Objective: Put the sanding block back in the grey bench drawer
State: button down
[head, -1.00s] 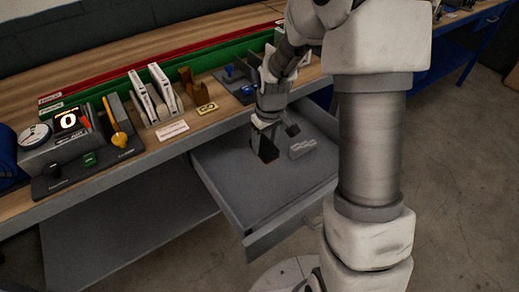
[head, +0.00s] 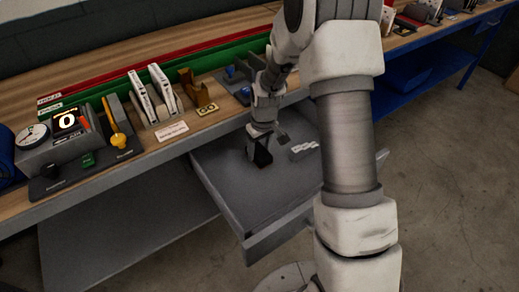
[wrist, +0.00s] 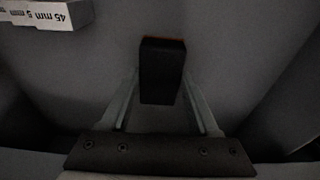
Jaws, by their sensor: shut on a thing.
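The sanding block (wrist: 162,72) is a dark block with an orange-brown edge at its far end. It sits between the two fingers of my gripper (wrist: 162,95), which is shut on it. In the head view the dark block (head: 258,159) hangs below my gripper (head: 263,148), over the drawer floor. I cannot tell whether it touches the floor. The grey bench drawer (head: 232,194) is pulled open under the bench, and my gripper is inside its outline. My arm hides the drawer's right part.
A pale grey block marked "45 mm" (wrist: 40,14) lies in the drawer, right of my gripper in the head view (head: 304,150). The bench top (head: 160,152) above holds a dial gauge (head: 32,136), white boxed filters (head: 150,96) and a brown holder (head: 193,90). The drawer's front-left floor is bare.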

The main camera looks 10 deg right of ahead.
aim_at(262, 154)
jog(key=shift+c, duration=0.6)
grip_release()
jog(key=shift+f, duration=0.1)
jog(key=s+r+m+t+p, duration=0.1)
jog(key=s+r, duration=0.3)
jog(key=r, duration=0.5)
jog(key=s+d+r, duration=0.1)
jog(key=s+r, duration=0.3)
jog(key=r, duration=0.4)
jog(key=s+r+m+t+p, duration=0.1)
jog(key=s+r, duration=0.3)
jog(key=r, duration=0.5)
jog(key=s+r+m+t, duration=0.1)
jog(key=s+r, duration=0.1)
jog(key=s, duration=0.4)
jog(key=s+r+m+t, duration=0.1)
jog(key=s+r, duration=0.1)
jog(key=s, duration=0.5)
jog(key=shift+s+d+r+h, duration=0.2)
jog(key=shift+d+r+h, duration=0.05)
jog(key=shift+d+h, duration=0.1)
